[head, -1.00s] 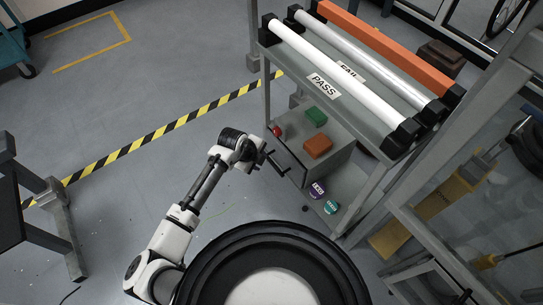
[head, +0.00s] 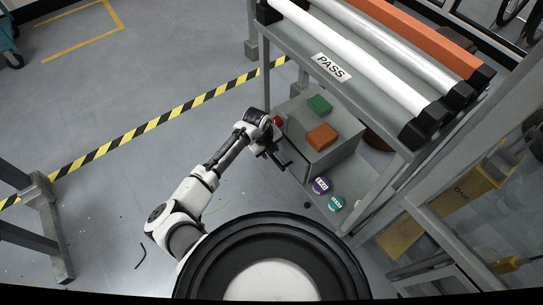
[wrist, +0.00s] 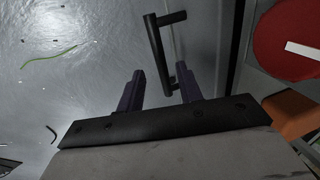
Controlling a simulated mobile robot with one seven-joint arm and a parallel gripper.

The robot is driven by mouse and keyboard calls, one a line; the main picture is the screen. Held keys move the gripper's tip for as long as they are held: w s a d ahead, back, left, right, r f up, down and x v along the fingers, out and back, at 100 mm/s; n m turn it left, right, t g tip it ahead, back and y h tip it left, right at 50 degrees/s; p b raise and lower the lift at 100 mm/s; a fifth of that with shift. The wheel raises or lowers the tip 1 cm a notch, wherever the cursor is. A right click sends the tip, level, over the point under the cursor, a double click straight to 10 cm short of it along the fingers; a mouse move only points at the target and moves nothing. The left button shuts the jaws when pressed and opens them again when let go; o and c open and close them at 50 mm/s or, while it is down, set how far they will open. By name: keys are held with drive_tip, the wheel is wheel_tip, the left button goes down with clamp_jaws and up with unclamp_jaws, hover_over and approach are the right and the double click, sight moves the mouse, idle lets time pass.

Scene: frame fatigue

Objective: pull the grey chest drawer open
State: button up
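The grey chest (head: 338,157) sits on the lower shelf of a metal rack. Its front faces left, toward my arm, and my gripper partly covers it in the head view. My gripper (wrist: 160,88) is open, with two dark fingers apart and nothing held. The handle's near end appears just ahead of the gap between the fingers; I cannot tell whether they touch. In the head view my gripper (head: 277,160) is beside the chest front.
On the chest are a green block (head: 319,104), an orange block (head: 322,135) and a red round thing (head: 279,121). Purple (head: 320,186) and teal (head: 336,204) round items lie on the shelf. The upper shelf (head: 335,78) holds long tubes.

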drive_tip(key=shift+b+x, duration=0.3)
drive_tip(key=shift+x, duration=1.4)
clamp_jaws()
